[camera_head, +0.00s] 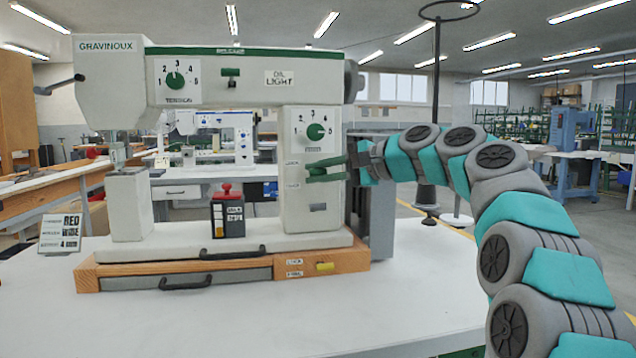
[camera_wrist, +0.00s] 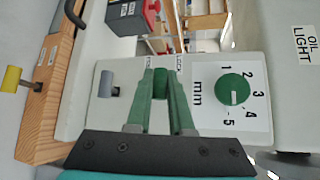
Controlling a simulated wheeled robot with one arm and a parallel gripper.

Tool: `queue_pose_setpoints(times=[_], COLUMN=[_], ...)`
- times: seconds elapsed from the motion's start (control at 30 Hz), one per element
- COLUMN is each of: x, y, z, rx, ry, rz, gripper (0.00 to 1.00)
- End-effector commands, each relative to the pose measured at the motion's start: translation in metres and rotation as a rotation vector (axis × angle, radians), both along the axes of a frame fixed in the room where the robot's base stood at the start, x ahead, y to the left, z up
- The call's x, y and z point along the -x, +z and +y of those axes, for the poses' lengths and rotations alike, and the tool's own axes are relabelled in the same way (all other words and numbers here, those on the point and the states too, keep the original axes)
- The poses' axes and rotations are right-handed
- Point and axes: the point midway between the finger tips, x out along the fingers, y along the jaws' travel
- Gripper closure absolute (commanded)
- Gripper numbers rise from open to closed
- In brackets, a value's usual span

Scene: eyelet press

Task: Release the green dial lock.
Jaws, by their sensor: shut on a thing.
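The green dial lock (camera_wrist: 160,84) is a small green piece on the pale press column, below the mm dial (camera_wrist: 234,90). In the wrist view it sits between my gripper's two green fingers, between two small labels, one reading LOCK (camera_wrist: 181,63). My gripper (camera_wrist: 161,82) is shut on it. In the head view my gripper (camera_head: 312,171) reaches the column from the right, and its fingers largely hide the lock.
A tension dial (camera_head: 175,80) and a small green switch (camera_head: 231,72) are on the upper arm. A red-topped black box (camera_head: 228,210) stands on the press base. Below are a drawer (camera_head: 186,281) and a yellow knob (camera_head: 325,267). A sign (camera_head: 60,233) stands left. The table is clear in front.

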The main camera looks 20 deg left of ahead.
Motion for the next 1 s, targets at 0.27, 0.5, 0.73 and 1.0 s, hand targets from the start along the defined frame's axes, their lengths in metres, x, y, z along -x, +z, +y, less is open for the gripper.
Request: queue_pose_setpoints(times=[0.27, 0.5, 0.73, 1.0], x=[0.002, 0.001, -0.001, -0.002], y=[-0.023, -0.028, -0.03, -0.028], z=[0.001, 0.001, 0.001, 0.001], rx=[-0.11, -0.198, -0.252, -0.274], ry=[0.005, 0.001, 0.003, 0.001], rz=[-0.175, -0.318, -0.407, -0.448], gripper=[1.0, 1.0, 1.0, 1.0])
